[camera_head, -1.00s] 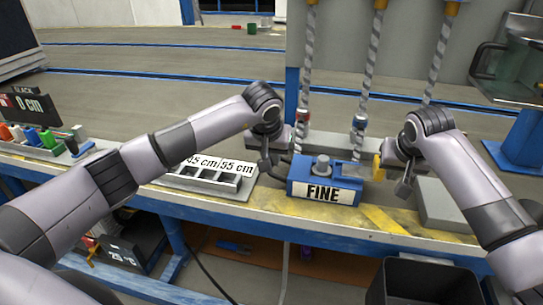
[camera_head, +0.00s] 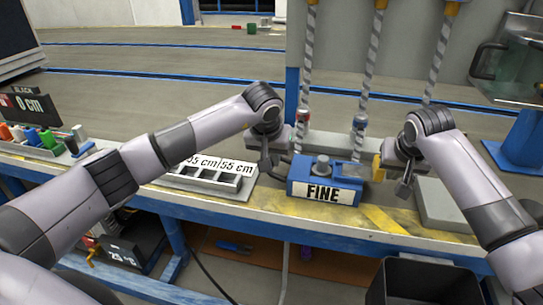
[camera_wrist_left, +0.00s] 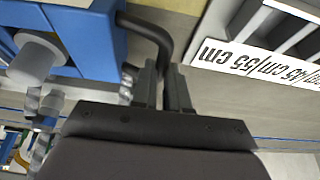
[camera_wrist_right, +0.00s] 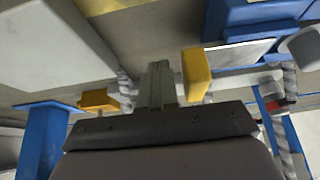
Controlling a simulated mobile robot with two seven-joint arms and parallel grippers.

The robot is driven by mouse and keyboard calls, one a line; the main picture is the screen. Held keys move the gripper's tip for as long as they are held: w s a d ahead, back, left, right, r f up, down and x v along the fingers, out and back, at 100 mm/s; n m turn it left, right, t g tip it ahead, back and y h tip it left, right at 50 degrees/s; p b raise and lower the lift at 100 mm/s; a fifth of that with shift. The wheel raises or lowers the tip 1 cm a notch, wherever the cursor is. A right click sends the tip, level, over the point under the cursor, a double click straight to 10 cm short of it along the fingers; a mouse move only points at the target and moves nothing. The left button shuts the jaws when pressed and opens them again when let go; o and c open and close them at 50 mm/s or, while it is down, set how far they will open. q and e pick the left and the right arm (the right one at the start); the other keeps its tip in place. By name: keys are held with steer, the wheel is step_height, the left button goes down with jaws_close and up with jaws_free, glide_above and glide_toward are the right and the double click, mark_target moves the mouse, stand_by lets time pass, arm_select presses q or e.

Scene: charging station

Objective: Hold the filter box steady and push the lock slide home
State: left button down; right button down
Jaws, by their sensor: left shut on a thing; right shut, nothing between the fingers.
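The blue filter box (camera_head: 304,189) with a "FINE" label and a grey round knob (camera_head: 322,165) sits on the bench. My left gripper (camera_head: 270,168) is at its left side, shut on the box's dark bent handle, which shows in the left wrist view (camera_wrist_left: 150,29). The lock slide is a grey plate with a yellow end block (camera_head: 377,167) on the box's right side. In the right wrist view, the yellow block (camera_wrist_right: 196,75) stands just beside my right gripper (camera_wrist_right: 158,72). My right gripper is shut and empty; whether it touches the block I cannot tell.
A tray of slots (camera_head: 212,174) with length labels stands left of the box. A grey block (camera_head: 445,204) lies to the right. Twisted vertical rods (camera_head: 367,80) rise behind the box. A dark bin (camera_head: 425,285) stands below the bench edge.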

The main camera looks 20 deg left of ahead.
mark_target(377, 168)
steer(key=shift+s+a, duration=0.2)
steer(key=shift+a, duration=0.8)
steer(key=shift+s+a, duration=0.2)
steer(key=shift+a, duration=0.8)
steer(key=shift+d, duration=0.1)
stand_by(0.6)
steer(key=shift+w+d, duration=0.25)
steer(key=shift+d, duration=0.75)
step_height(377, 168, up, 8)
stand_by(0.3)
arm_select(q)
steer(key=c, duration=1.1)
jaws_free()
steer(key=shift+o, duration=0.2)
steer(key=v, duration=1.2)
